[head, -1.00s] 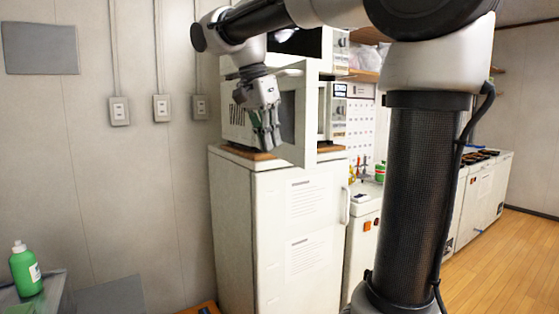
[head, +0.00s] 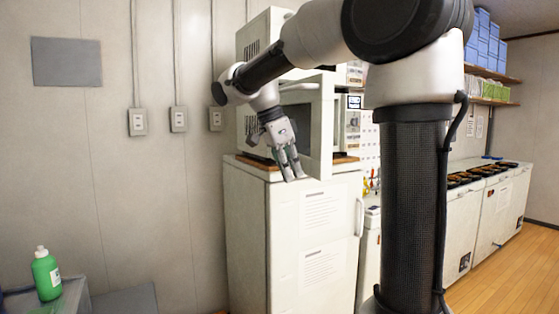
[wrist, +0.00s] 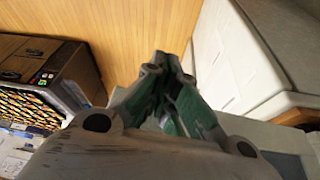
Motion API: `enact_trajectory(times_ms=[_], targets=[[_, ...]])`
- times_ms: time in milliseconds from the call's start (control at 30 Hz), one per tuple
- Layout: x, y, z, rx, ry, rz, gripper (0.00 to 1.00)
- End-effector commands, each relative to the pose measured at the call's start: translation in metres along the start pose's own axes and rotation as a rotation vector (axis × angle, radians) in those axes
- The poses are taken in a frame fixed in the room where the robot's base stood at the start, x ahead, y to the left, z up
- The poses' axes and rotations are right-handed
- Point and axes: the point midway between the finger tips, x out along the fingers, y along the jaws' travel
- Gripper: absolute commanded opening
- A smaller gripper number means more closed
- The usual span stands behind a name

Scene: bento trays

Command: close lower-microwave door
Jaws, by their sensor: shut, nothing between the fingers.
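The lower microwave (head: 254,124) is a white box on a wooden board on top of a white fridge, with its control panel (head: 351,128) at the right. Its door (head: 327,112) stands open, swung out towards me, with a grey window and a bar handle (head: 298,86) near the top. My gripper (head: 293,173) is shut and empty. It points down in front of the door's lower left part, over the fridge's front top edge. Whether it touches the door I cannot tell. The shut fingers show in the wrist view (wrist: 168,62). My arm hides part of the upper microwave.
The upper microwave (head: 262,38) stands above the lower one. The fridge (head: 245,225) is below, with a handle at its right. A green bottle (head: 46,275) stands on a grey surface at lower left. Wooden floor (head: 510,270) is clear at right.

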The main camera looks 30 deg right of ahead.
Motion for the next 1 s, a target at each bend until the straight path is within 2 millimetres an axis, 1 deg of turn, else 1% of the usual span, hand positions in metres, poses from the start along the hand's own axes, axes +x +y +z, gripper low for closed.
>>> enact_trajectory(times_ms=[33,100,200,633,767,867,1000], targets=[[0.003,0.000,-0.006,0.002,0.000,0.001,0.00],[0.005,0.000,-0.012,0.002,0.000,0.001,0.00],[0.007,0.000,-0.017,-0.001,0.000,0.001,0.00],[0.008,0.000,-0.020,-0.003,0.000,0.000,0.00],[0.010,0.001,-0.026,-0.019,0.001,-0.007,0.00],[0.014,0.002,-0.036,-0.048,0.001,-0.019,0.00],[0.024,0.003,-0.060,-0.117,0.000,-0.048,0.00]])
